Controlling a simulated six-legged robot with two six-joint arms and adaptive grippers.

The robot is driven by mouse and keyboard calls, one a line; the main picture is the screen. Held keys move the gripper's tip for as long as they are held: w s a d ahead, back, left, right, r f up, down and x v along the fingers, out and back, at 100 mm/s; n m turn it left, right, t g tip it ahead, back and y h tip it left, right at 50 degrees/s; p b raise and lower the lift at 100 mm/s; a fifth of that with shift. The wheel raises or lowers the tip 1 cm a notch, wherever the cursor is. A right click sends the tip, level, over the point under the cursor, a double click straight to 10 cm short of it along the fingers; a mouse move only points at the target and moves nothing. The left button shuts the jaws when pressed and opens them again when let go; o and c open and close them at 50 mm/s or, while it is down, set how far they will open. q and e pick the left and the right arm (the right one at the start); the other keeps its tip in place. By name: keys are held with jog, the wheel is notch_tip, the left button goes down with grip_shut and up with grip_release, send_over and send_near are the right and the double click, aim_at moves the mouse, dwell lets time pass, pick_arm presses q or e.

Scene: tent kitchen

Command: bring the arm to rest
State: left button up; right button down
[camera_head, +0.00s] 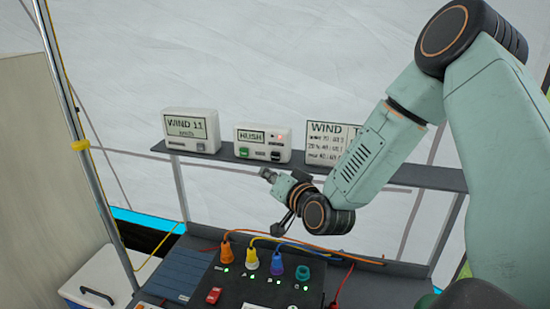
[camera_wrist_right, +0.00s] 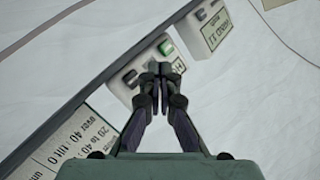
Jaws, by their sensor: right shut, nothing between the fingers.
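My right arm comes in from the right in the head view, and its gripper (camera_head: 268,175) hangs in the air in front of the shelf (camera_head: 215,155), above the panel with the coloured plugs. In the right wrist view the right gripper (camera_wrist_right: 158,70) has its fingertips together with nothing between them. Behind the fingertips there is the white HUSH box (camera_head: 262,144) with a green button, which also shows in the wrist view (camera_wrist_right: 125,90). I cannot tell how far the fingertips are from it. My left gripper is not in view.
The shelf also holds a WIND 11 box (camera_head: 190,130) and a text board (camera_head: 325,143). Below, orange, yellow, blue and teal plugs (camera_head: 277,272) stand on a dark panel (camera_head: 258,291) with a red switch (camera_head: 213,295). A metal pole (camera_head: 85,140) and a cooler (camera_head: 95,280) are at left.

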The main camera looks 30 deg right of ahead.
dwell(0.5)
jog(key=s+a+f+n+g, duration=0.1)
jog(key=s+a+f+g, duration=0.2)
jog(key=s+f, duration=0.2)
jog(key=s+a+f+n+g+y, duration=0.1)
jog(key=s+a+f+n+g, duration=0.1)
jog(key=s+f, duration=0.3)
jog(key=s+a+f+n+g+y, duration=0.1)
jog(key=s+a+f+g, duration=0.2)
jog(key=f, duration=0.8)
jog(key=shift+s+a+f+n+g, duration=0.1)
jog(key=shift+s+a+n+g, duration=0.1)
jog(key=shift+s+a, duration=0.35)
jog(key=shift+s+a+n+g, duration=0.1)
jog(key=shift+s+a+g, duration=0.2)
jog(key=shift+s, duration=0.45)
jog(key=s+a+f+n+g, duration=0.15)
jog(key=s+f+g, duration=0.25)
jog(key=s, duration=0.8)
jog(key=s+a+f+n+g, duration=0.15)
jog(key=s+f+g, duration=0.3)
jog(key=s, duration=0.65)
notch_tip(320, 180, down, 20)
jog(key=t+b, duration=0.1)
jog(key=b, duration=1.9)
jog(key=shift+w+d+h, duration=0.15)
jog(key=shift+h, duration=0.25)
jog(key=shift+r, duration=0.1)
jog(key=shift+w, duration=0.15)
